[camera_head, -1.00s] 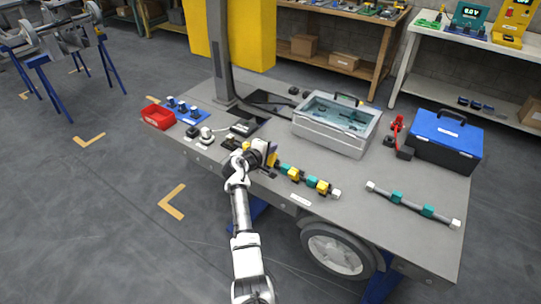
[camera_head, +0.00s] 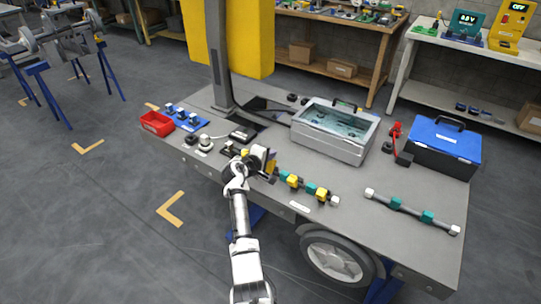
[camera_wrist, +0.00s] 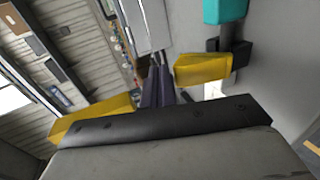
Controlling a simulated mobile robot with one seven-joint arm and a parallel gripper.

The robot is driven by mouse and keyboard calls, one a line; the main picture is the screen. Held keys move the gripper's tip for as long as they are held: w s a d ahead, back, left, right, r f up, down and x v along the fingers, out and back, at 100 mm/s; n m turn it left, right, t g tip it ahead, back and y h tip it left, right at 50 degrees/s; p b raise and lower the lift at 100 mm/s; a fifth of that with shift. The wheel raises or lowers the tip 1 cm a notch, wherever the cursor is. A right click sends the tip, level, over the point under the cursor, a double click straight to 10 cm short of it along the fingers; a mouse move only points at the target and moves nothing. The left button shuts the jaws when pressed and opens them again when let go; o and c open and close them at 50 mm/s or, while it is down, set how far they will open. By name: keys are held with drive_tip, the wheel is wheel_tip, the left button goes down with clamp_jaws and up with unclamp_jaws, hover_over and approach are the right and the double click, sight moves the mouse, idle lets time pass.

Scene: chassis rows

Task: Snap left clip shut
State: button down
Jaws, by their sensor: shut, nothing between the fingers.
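The near rod carries teal blocks (camera_head: 309,188) and yellow clips, one in the middle (camera_head: 293,181) and one nearer its white right end (camera_head: 322,195). My gripper (camera_head: 271,164) is at the rod's left end and hides part of it; yellow shows beside the fingers there. In the wrist view, my dark fingers (camera_wrist: 158,72) are together and empty. A yellow clip (camera_wrist: 203,68) lies just right of them, with a teal block (camera_wrist: 226,10) beyond it. I cannot tell whether the fingers touch the clip, or whether it is open.
A second rod with teal blocks (camera_head: 427,216) lies to the right. A grey case with a clear lid (camera_head: 331,152) and a blue toolbox (camera_head: 447,143) stand behind. A red bin (camera_head: 157,123) is at the left corner. The cart top is clear between the rods.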

idle(0.4)
drive_tip(key=shift+r+p, duration=0.65)
drive_tip(key=shift+r, duration=0.2)
